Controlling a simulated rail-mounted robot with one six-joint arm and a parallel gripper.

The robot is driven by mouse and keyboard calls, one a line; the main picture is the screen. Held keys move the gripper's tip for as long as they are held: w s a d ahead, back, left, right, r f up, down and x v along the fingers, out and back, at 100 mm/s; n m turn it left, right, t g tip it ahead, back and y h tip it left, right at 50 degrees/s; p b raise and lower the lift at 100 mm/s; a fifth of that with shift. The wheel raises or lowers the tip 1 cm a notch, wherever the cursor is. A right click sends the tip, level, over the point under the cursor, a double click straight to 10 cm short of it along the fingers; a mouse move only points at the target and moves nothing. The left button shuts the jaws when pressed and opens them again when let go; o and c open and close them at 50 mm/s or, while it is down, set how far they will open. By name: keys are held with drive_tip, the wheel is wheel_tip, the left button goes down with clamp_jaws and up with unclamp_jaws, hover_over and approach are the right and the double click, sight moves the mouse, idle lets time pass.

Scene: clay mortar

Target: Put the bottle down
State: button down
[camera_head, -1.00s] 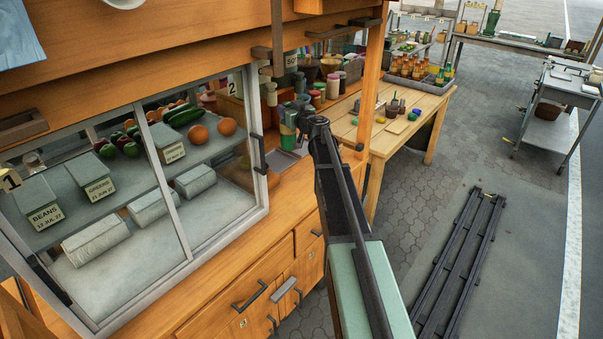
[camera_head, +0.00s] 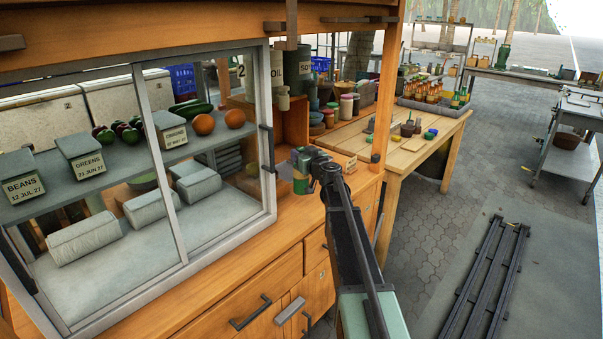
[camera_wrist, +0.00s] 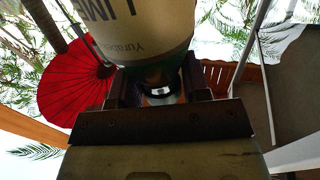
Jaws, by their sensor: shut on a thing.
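My gripper (camera_head: 304,166) is shut on the bottle (camera_head: 300,184), which shows as a small green shape over the wooden counter (camera_head: 335,182), right of the glass case. In the wrist view, the bottle (camera_wrist: 145,32) is large, with a cream label reading "LIME" and a green band by the fingers. My gripper (camera_wrist: 160,88) has a finger on each side of it. The bottle's far end is out of that view. I cannot tell whether its base touches the counter.
The glass case (camera_head: 165,160) with vegetables and boxes stands left. Several jars (camera_head: 345,107) stand behind the counter. A wooden table (camera_head: 415,150) with small bowls and a crate of bottles (camera_head: 435,95) is to the right. A red parasol (camera_wrist: 70,85) shows in the wrist view.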

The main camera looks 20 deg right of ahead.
wheel_tip(320, 180, down, 4)
drive_tip(key=b, duration=0.3)
drive_tip(key=shift+f, duration=0.15)
drive_tip(key=shift+r+p, duration=0.3)
drive_tip(key=shift+r, duration=0.05)
drive_tip(key=shift+f, duration=0.25)
drive_tip(key=c, duration=0.6)
unclamp_jaws()
drive_tip(key=shift+r, duration=0.1)
drive_tip(key=shift+r, duration=0.2)
drive_tip(key=s, duration=0.8)
drive_tip(key=s+d, duration=0.1)
drive_tip(key=s, duration=0.3)
drive_tip(key=shift+d, duration=0.1)
